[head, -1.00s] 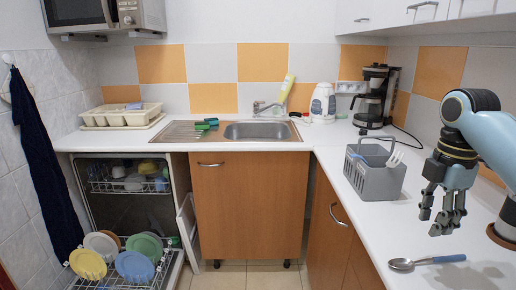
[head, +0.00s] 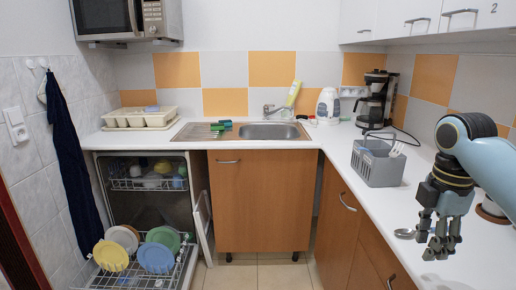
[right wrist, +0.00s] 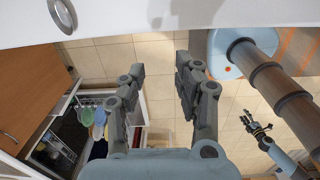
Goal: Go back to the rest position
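My right gripper (head: 438,250) hangs over the front edge of the right counter in the head view, fingers down. In the right wrist view its two fingers (right wrist: 160,65) stand apart with only floor tiles between them, so it is open and empty. A metal spoon (head: 404,233) lies on the counter behind it, partly hidden by the fingers. My left gripper is out of the head view. It shows small at the lower right of the right wrist view (right wrist: 256,128), too small to tell open from shut.
A grey cutlery basket (head: 378,165) stands on the right counter, with a coffee maker (head: 374,98) behind it. The dishwasher's lower rack (head: 140,272) is pulled out at the left, holding several plates. The floor (head: 258,276) in the middle is clear.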

